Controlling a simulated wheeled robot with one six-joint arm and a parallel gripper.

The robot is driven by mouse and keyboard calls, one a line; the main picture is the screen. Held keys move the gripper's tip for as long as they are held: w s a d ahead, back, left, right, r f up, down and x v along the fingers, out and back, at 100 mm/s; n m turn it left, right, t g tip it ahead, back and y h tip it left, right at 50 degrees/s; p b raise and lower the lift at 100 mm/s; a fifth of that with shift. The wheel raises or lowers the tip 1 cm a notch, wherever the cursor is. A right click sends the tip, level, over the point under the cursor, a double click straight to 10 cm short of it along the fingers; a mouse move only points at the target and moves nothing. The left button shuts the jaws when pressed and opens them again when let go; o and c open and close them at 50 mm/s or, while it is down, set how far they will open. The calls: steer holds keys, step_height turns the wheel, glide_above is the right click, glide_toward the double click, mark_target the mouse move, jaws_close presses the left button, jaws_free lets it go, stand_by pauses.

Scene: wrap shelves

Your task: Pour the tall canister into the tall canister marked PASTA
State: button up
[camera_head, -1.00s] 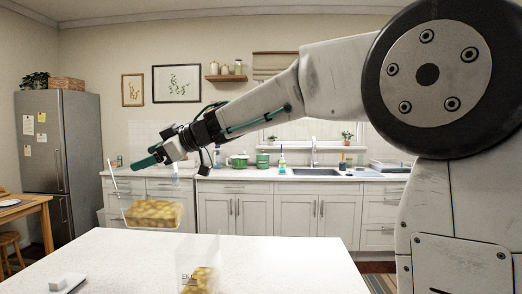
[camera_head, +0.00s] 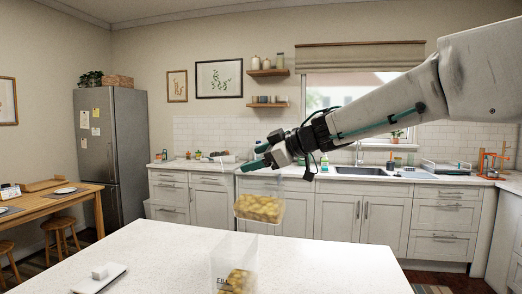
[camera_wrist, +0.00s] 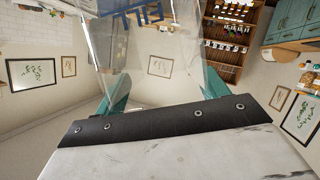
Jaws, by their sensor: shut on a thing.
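My gripper (camera_head: 256,157) is shut on a clear tall canister (camera_head: 259,208) with yellowish pieces in its lower part. It hangs in the air, looks slightly tilted, and its clear walls are hard to make out. In the wrist view, clear walls with blue lettering, seemingly "FILL", show between the teal fingers of my gripper (camera_wrist: 164,90). A second clear tall canister (camera_head: 234,268) stands upright on the white counter, part full of yellowish pieces. Its dark lettering is too small to read surely, so I cannot confirm PASTA. The held canister appears above it and slightly right; depth between them is unclear.
The white counter (camera_head: 330,262) is mostly bare. A white tray with a small white block (camera_head: 100,272) lies at its left. A wooden table with stools (camera_head: 65,205) stands further left. Kitchen cabinets and a sink (camera_head: 372,171) line the back wall.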

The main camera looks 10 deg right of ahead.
mark_target(254, 186)
steer(key=f, duration=0.2)
steer(key=s+a+f+n+t, duration=0.1)
steer(key=f, duration=0.1)
steer(key=s+f+n, duration=0.1)
steer(key=f, duration=0.2)
steer(key=shift+s+a+f+t, duration=0.15)
steer(key=shift+s+t, duration=0.1)
steer(key=shift+t, duration=0.15)
steer(key=shift+s+a+f+n+t, duration=0.3)
steer(key=shift+s+f+n, duration=0.1)
steer(key=shift+f+n, duration=0.25)
steer(key=shift+s+f+n+t, duration=0.35)
steer(key=shift+f+n+t, duration=0.05)
steer(key=shift+f+n, duration=0.25)
stand_by(0.8)
